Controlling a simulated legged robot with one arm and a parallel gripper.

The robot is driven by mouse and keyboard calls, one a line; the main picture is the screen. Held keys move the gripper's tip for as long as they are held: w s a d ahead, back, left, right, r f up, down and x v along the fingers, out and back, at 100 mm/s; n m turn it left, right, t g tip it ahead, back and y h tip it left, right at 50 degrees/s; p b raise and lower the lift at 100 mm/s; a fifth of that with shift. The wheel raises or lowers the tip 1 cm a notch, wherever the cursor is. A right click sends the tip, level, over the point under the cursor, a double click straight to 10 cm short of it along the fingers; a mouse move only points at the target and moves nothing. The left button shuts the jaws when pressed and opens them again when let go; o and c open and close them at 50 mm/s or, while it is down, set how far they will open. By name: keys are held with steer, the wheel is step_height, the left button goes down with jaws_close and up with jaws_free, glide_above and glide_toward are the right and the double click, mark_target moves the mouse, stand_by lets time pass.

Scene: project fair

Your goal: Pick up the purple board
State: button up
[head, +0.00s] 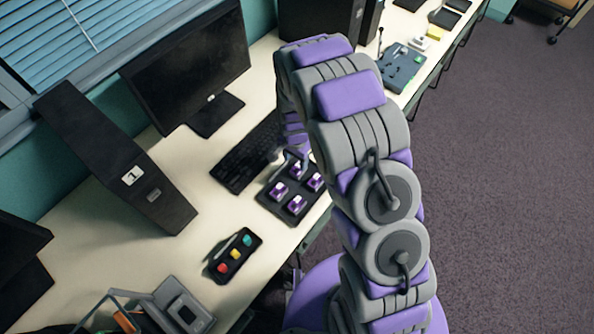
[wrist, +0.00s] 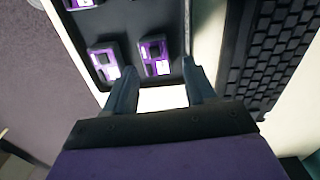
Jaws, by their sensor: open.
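The purple board is a dark tray-like panel (head: 295,188) with several purple and white blocks on it, lying flat on the cream table near its front edge. In the wrist view the board (wrist: 125,30) fills the upper middle, partly cut off by the frame. My gripper (wrist: 158,68) is open, its two fingers apart at the board's near side, with a purple block showing between and beyond them. The right fingertip overlaps the board's right edge; I cannot tell whether it touches. In the head view my gripper (head: 293,158) is mostly hidden behind my arm, at the board's far side.
A black keyboard (head: 248,155) lies close beside the board. A small black panel with coloured buttons (head: 233,256) is nearer. A monitor (head: 192,68) and a black case marked 1 (head: 125,160) stand behind. Carpeted floor (head: 500,170) is open to the right.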

mark_target(298, 169)
steer(key=shift+s+d+f, duration=0.1)
steer(key=shift+d+f, duration=0.1)
steer(key=shift+f, duration=0.3)
steer(key=f, duration=0.1)
steer(key=f+b, duration=0.1)
steer(key=f, duration=0.1)
steer(key=shift+d+f+b, duration=0.25)
steer(key=shift+f+b, duration=0.1)
steer(key=shift+a+f, duration=0.15)
steer(key=shift+f, duration=0.2)
steer(key=shift+a, duration=0.1)
steer(key=shift+c, duration=0.3)
steer(key=c, duration=0.8)
